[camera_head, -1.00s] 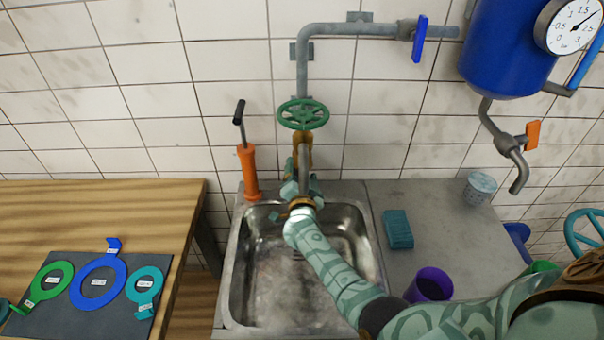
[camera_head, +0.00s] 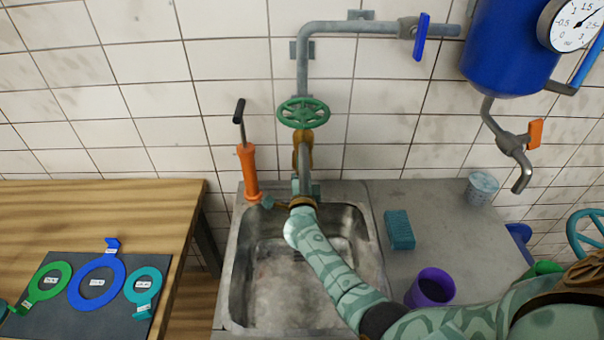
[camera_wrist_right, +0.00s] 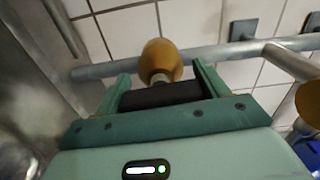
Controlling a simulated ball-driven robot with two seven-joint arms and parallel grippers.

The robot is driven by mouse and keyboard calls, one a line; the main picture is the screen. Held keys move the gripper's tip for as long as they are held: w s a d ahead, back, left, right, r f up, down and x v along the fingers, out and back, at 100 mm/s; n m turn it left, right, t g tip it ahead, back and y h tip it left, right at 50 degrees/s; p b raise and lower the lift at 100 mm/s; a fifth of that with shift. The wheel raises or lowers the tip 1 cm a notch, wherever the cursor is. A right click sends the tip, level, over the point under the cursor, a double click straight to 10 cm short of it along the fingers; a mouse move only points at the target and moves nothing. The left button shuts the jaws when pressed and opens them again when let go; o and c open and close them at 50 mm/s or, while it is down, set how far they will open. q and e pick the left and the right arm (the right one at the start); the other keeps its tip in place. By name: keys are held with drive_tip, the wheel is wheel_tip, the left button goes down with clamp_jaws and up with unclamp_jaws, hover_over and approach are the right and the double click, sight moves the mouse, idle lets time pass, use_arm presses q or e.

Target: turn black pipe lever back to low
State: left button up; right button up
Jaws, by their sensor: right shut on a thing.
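The black lever (camera_wrist_right: 160,94) lies crosswise between my right gripper's two green fingers in the right wrist view, just in front of a brass-coloured valve part (camera_wrist_right: 160,60) on the grey pipe. My right gripper (camera_wrist_right: 161,88) is shut on it. In the head view my right gripper (camera_head: 306,189) is at the pipe below the green handwheel (camera_head: 303,113), over the back rim of the sink. The lever itself is hidden there by my gripper and wrist, so its angle cannot be told. My left gripper is not in view.
An orange hand pump (camera_head: 250,172) stands close left of my right gripper. The steel sink (camera_head: 232,290) lies below my forearm. A teal sponge (camera_head: 399,230) and a purple cup (camera_head: 432,286) are on the right counter. Coloured rings lie on a dark mat (camera_head: 120,325) at left.

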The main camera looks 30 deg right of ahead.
drive_tip(key=shift+f, duration=0.1)
idle(0.5)
drive_tip(key=o, duration=1)
drive_tip(key=shift+s+a, duration=0.1)
drive_tip(key=shift+s, duration=0.05)
